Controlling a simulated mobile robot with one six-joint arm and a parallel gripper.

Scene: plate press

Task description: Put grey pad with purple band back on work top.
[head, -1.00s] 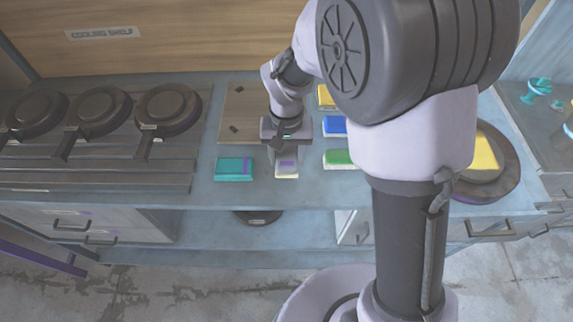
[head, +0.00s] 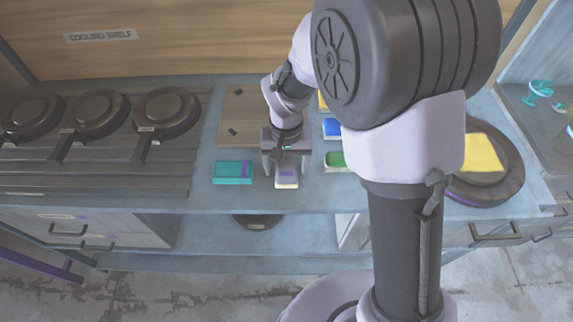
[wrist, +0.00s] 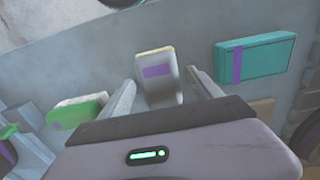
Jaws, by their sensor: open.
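The grey pad with the purple band (head: 287,180) lies on the work top (head: 225,199), near its front edge. My gripper (head: 287,172) is over it with the fingers spread, one on each side of the pad. In the wrist view the pad (wrist: 157,58) sits between the open fingers of my gripper (wrist: 161,80), with a visible gap on both sides. The pad's lower end is close to the palm in that view.
A teal pad with a purple band (head: 231,173) lies to the left. A green pad (head: 335,160) and a blue pad (head: 332,128) lie to the right. A yellow pad (head: 482,152) rests on a dark round plate (head: 512,172). Several dark pans stand at the left.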

